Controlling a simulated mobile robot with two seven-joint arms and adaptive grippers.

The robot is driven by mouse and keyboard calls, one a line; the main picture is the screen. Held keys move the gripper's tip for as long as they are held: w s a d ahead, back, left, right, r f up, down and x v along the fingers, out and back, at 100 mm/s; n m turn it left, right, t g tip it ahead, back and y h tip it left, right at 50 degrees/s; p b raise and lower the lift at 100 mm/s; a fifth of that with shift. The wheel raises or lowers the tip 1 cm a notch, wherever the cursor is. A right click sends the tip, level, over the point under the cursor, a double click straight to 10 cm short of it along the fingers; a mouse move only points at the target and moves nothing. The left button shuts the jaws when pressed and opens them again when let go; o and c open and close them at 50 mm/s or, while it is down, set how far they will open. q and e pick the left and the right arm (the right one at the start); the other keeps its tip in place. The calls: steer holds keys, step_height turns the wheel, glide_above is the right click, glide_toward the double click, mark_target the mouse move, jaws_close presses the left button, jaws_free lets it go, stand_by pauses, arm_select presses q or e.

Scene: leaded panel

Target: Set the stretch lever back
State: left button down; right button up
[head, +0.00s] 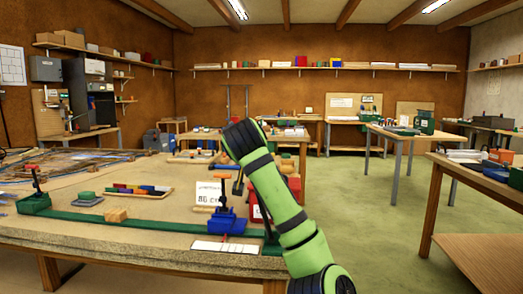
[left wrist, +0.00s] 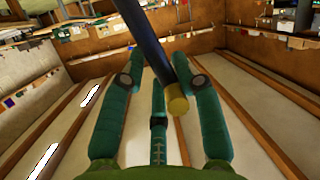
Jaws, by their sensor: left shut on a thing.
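In the left wrist view my left gripper (left wrist: 160,85) has its green fingers on both sides of a dark rod (left wrist: 150,45) with a yellow end (left wrist: 177,105), and is shut on it. In the head view a green bar (head: 130,225) lies along the bench's front. A green block (head: 34,204) with a red-topped upright handle stands at its left end. A green arm of mine crosses the middle; I see no clear gripper there. Which handle is the stretch lever I cannot tell.
The bench (head: 60,235) also holds a wooden block (head: 116,215), a tray of coloured pieces (head: 140,190) and a white sign (head: 208,193). A red box (head: 291,187) is partly hidden behind my arm. Open green floor (head: 375,230) lies to the right.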

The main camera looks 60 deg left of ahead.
arm_select(q)
steer(key=shift+s+a+f, duration=0.15)
steer(key=shift+s+f, duration=0.1)
steer(key=shift+f, duration=0.15)
arm_select(e)
steer(key=shift+s+f, duration=0.15)
steer(key=shift+s, duration=0.45)
arm_select(q)
steer(key=c, duration=1.1)
jaws_free()
steer(key=shift+o, duration=0.2)
steer(key=shift+s+r, duration=0.1)
steer(key=shift+r, duration=0.05)
arm_select(e)
steer(key=shift+w, duration=0.1)
arm_select(q)
steer(key=shift+r, duration=0.1)
steer(key=v, duration=1.2)
arm_select(e)
steer(key=shift+w, duration=0.2)
